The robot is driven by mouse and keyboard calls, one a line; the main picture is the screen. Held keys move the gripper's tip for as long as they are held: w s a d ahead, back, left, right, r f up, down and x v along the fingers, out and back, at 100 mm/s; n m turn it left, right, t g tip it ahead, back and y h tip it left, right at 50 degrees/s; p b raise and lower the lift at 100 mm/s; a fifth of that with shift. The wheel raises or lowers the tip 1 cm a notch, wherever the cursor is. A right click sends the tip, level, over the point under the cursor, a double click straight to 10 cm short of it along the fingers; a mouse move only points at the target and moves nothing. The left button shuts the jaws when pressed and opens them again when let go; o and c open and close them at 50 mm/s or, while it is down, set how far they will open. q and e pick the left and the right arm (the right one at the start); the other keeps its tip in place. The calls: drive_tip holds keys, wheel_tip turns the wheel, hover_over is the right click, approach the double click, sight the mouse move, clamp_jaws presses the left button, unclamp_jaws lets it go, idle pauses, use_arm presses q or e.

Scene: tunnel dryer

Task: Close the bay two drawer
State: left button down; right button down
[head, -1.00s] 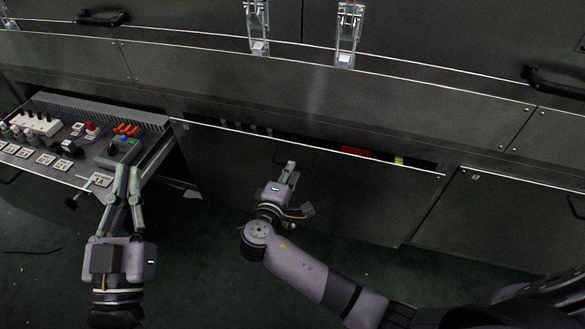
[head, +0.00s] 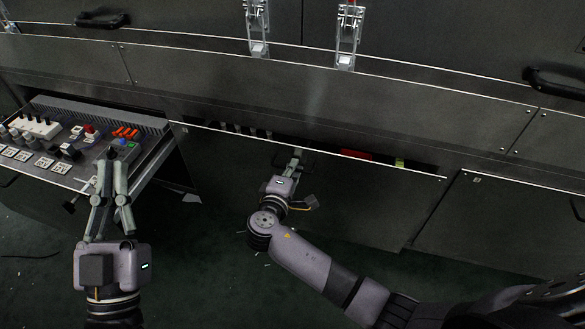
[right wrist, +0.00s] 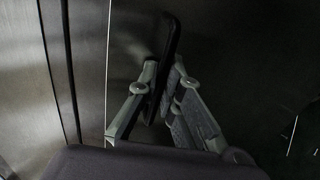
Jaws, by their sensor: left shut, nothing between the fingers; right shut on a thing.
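The middle drawer (head: 240,175) has a dark grey front and stands slightly open. A narrow gap along its top edge shows red and yellow items inside. I take it for the bay two drawer, but its label is too small to read. My right gripper (head: 293,160) is shut on its black handle (right wrist: 172,40). In the right wrist view the fingers of this gripper (right wrist: 163,80) lie on both sides of the handle. My left gripper (head: 111,165) is shut and empty, at the front of the left pulled-out drawer.
The left pulled-out drawer (head: 85,177) carries knobs, switches and labelled cards. Another drawer front (head: 490,220) at the right looks shut. The dark floor (head: 210,285) in front is mostly clear.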

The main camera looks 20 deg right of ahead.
sight(297, 157)
idle(0.6)
